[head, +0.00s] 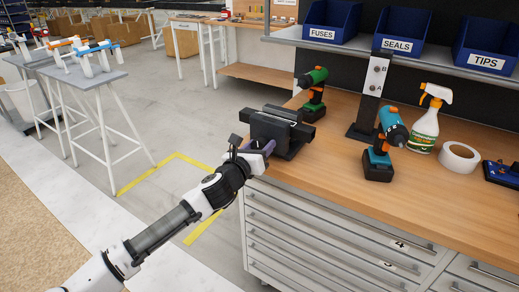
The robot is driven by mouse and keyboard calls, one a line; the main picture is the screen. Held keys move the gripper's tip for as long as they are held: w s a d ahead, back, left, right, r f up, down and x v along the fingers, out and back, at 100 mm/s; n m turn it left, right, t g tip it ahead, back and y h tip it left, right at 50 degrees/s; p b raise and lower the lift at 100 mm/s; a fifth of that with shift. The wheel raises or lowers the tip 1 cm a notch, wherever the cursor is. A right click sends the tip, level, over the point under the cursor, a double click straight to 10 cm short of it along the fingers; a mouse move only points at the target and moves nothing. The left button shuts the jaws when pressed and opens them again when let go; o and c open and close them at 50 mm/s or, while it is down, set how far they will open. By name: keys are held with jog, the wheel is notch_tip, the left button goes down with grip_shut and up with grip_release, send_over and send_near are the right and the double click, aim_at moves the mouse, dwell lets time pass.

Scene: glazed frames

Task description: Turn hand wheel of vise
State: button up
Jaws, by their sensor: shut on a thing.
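A dark grey vise (281,130) stands at the front left corner of the wooden workbench (330,165). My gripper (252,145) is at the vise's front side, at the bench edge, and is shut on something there. A small purple part (267,147) shows beside the fingers. The hand wheel is mostly hidden behind my gripper, so I cannot make out its shape or angle. My arm reaches in from the lower left.
A green drill (313,92) stands just behind the vise. A teal drill (381,155), a spray bottle (426,122) and a tape roll (459,157) stand to the right. Drawers (330,235) lie below the bench top. Open floor is to the left.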

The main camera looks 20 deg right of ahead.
jog(key=n, duration=0.3)
jog(key=shift+w+a+n, duration=0.1)
jog(key=shift+n, duration=0.2)
jog(key=n, duration=0.3)
jog(key=shift+g, duration=0.4)
jog(key=n, duration=0.3)
jog(key=shift+w+a+n, duration=0.1)
jog(key=shift+n, duration=0.3)
jog(key=n, duration=0.3)
jog(key=shift+g+h, duration=0.3)
jog(key=shift+g, duration=0.1)
jog(key=n, duration=0.5)
jog(key=shift+f, duration=0.1)
jog(key=n+h, duration=0.1)
jog(key=n, duration=0.3)
jog(key=shift+n, duration=0.3)
